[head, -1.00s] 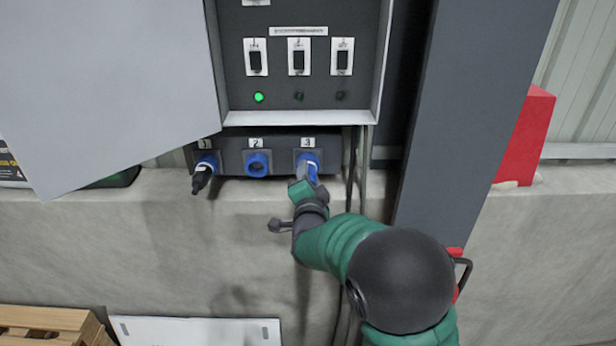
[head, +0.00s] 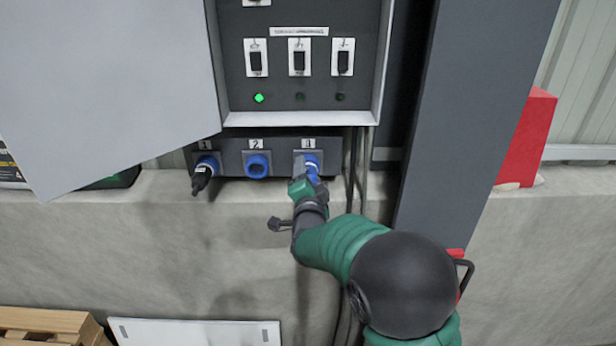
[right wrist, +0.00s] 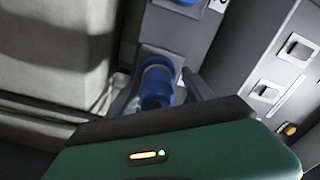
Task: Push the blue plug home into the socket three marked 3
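The blue plug (head: 312,166) is at socket three, under the label 3 (head: 308,143), the rightmost socket on the grey socket box (head: 228,152). My right gripper (head: 303,182) is in front of it and partly covers it. In the right wrist view the blue plug (right wrist: 157,88) stands between the two grey fingers (right wrist: 160,80), whose tips lie close against its sides. The plug points into the socket. How deep it sits is hidden by the gripper. My left gripper is not in view.
Socket 2 (head: 257,165) is empty, and socket 1 holds a plug with a black end (head: 202,178). Cables (head: 352,165) hang just right of the box. The open cabinet door (head: 110,80) is at left, a grey column (head: 465,110) at right.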

